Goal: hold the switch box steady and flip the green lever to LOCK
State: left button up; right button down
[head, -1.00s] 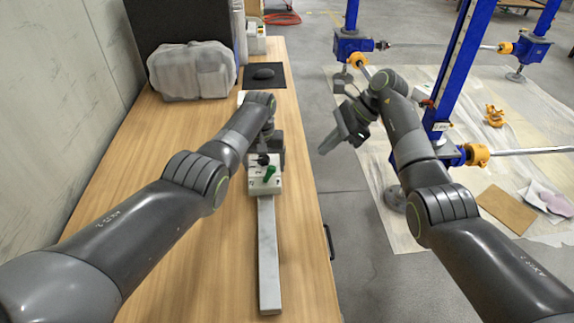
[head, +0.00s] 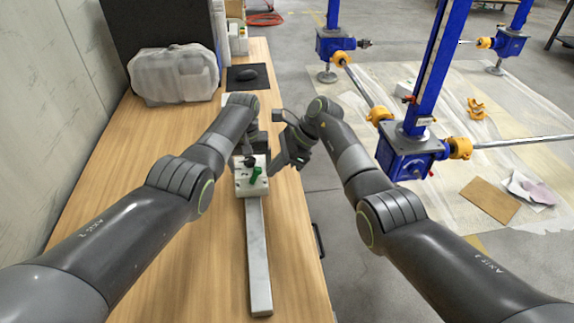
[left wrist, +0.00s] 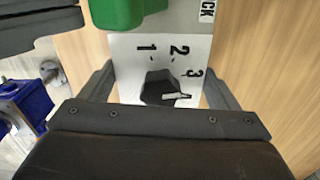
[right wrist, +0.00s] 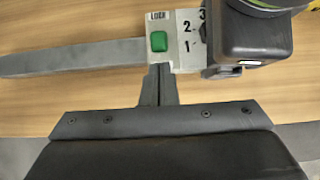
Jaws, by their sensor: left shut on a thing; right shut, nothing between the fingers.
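The switch box (head: 243,190) is a pale box on the table with a green lever (head: 255,175) on top. In the left wrist view its face (left wrist: 133,80) carries a black knob (left wrist: 160,87) and the numbers 1, 2, 3. My left gripper (left wrist: 158,82) is shut on the box, one finger at each side. In the right wrist view the LOCK label (right wrist: 158,15) sits at the box edge, beyond the green lever (right wrist: 158,41). My right gripper (right wrist: 158,70) is shut and empty, its tips close to the near side of the box by the lever. Contact cannot be told.
A long grey bar (head: 258,260) runs from the box along the wooden table (head: 170,200). A plastic-wrapped object (head: 175,75) and a mouse (head: 246,73) lie farther back. Blue screw jacks (head: 410,150) stand on the floor at the right. The table left of the box is clear.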

aim_at(260, 169)
jog(key=shift+s+a+r, duration=0.15)
jog(key=shift+a+r, duration=0.4)
jog(key=shift+a, duration=0.1)
dwell(0.7)
jog(key=shift+a+r, duration=0.3)
jog(key=shift+a, duration=0.1)
jog(key=shift+s+a+r, duration=0.15)
jog(key=shift+a+r, duration=0.05)
jog(key=shift+a, duration=0.2)
jog(key=shift+s+a+r, duration=0.1)
jog(key=shift+a+r, duration=0.1)
jog(key=shift+a, duration=0.2)
jog(key=shift+r, duration=0.75)
jog(key=shift+d, duration=0.1)
